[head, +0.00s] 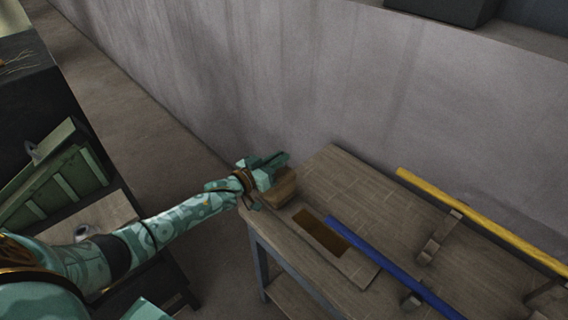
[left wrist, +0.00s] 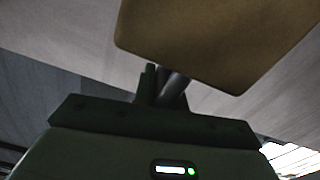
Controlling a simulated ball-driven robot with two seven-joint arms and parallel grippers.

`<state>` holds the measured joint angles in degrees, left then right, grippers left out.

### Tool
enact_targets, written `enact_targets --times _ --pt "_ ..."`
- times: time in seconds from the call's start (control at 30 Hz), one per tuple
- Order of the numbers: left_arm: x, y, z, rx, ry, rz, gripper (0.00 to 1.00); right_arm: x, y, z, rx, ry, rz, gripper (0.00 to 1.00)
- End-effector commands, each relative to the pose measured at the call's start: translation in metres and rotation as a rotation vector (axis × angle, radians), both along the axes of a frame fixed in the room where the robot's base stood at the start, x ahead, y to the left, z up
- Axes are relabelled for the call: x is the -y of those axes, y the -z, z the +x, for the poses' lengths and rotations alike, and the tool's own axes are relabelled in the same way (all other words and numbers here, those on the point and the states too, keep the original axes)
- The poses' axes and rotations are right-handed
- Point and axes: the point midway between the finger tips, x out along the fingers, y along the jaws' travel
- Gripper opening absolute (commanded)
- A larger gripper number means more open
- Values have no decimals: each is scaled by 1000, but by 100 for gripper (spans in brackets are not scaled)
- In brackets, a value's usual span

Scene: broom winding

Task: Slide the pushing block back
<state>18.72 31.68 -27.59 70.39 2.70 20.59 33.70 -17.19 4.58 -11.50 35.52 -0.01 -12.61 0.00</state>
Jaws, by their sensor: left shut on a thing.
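The pushing block (head: 283,188) is a brown wooden block at the left end of the wooden table, near its corner. My left gripper (head: 272,166) is at the block, over its far left side in the head view, and is shut on it. In the left wrist view the block (left wrist: 215,42) fills the upper right as a large tan face, with the dark fingers (left wrist: 165,86) close together just below it. The exact grip point is hidden. My right gripper is not in view.
The wooden table (head: 345,180) has a board with a dark brown recess (head: 321,235) right of the block. A blue pole (head: 390,265) and a yellow pole (head: 480,218) lie on wooden supports. A grey wall (head: 300,70) stands behind. A green crate (head: 55,185) is at left.

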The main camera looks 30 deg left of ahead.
Motion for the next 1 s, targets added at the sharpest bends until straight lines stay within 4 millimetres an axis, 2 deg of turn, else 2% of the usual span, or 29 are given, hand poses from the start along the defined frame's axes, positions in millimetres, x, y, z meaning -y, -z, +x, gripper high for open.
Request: enact_targets --times 0.23,0.27,0.33,0.63,0.73,0.87,1.0 --pt "-5 -2 1 2 -7 4 0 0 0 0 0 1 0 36" --pt "-5 -2 2 2 -7 4 15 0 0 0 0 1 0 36" --pt "-5 -2 1 2 -7 4 34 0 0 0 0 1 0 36" --pt "-3 -1 0 0 -4 3 34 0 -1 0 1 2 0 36" --pt "-6 -1 -8 -1 -4 3 34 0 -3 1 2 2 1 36" --pt "-14 -2 -32 -4 -4 4 34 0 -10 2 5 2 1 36" --pt "-28 -2 -68 -3 -4 5 34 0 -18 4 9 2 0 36"
